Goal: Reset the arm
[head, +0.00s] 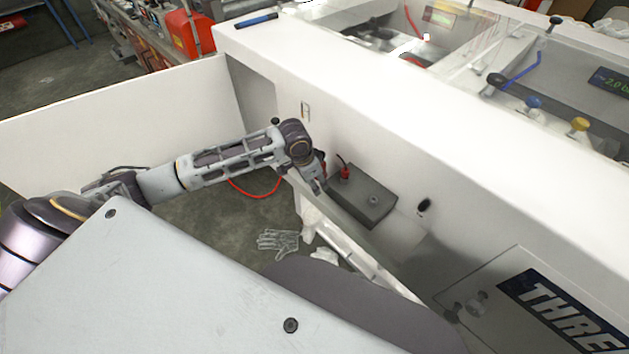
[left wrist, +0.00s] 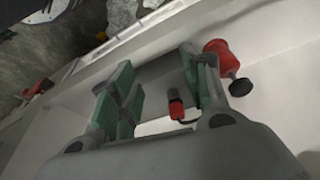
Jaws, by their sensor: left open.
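My left gripper (head: 318,182) reaches in from the left in the head view, beside the white machine's side wall and near a grey box mounted on it. In the left wrist view the left gripper (left wrist: 155,95) has its green-padded fingers spread apart, with nothing held between them. A small red-and-black connector (left wrist: 176,107) shows behind the fingers there. A clear film glove (head: 278,241) lies low near the floor, below the gripper in the head view. My right gripper is not in view.
A grey box (head: 362,197) with a red plug juts from the machine wall (head: 440,135). A white panel (head: 120,105) stands at left. A red cable (head: 255,192) hangs below my arm. In the left wrist view a red knob (left wrist: 221,54) sits right of the fingers.

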